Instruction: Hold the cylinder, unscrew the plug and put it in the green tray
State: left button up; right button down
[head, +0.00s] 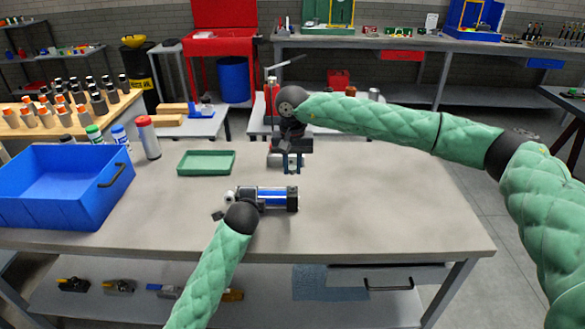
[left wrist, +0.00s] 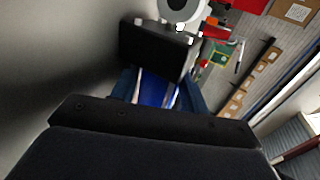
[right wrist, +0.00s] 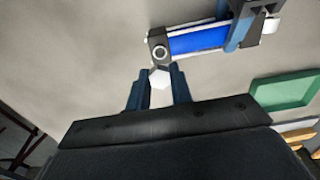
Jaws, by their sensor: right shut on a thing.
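The cylinder (head: 265,197) has a blue barrel and dark end caps and lies at the middle of the table. My left gripper (right wrist: 240,25) is shut around it near one end; its fingers are mostly hidden by my wrist in the head view. The left wrist view shows the blue barrel (left wrist: 157,90) between its fingers. My right gripper (head: 292,166) is raised above the table, behind the cylinder's right end. It is shut on the plug (right wrist: 159,79), a pale hexagonal piece at its fingertips. An open round port shows on the cylinder's end cap. The green tray (head: 206,163) looks empty.
A blue bin (head: 65,190) stands at the table's left. Several bottles, one with a red cap (head: 147,138), stand behind it. The table's right side is clear.

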pick_arm(q)
jog(key=o, duration=0.4)
jog(key=shift+c, duration=0.2)
jog(key=shift+f, duration=0.1)
jog(key=shift+s+f, duration=0.1)
jog(key=shift+s, duration=0.1)
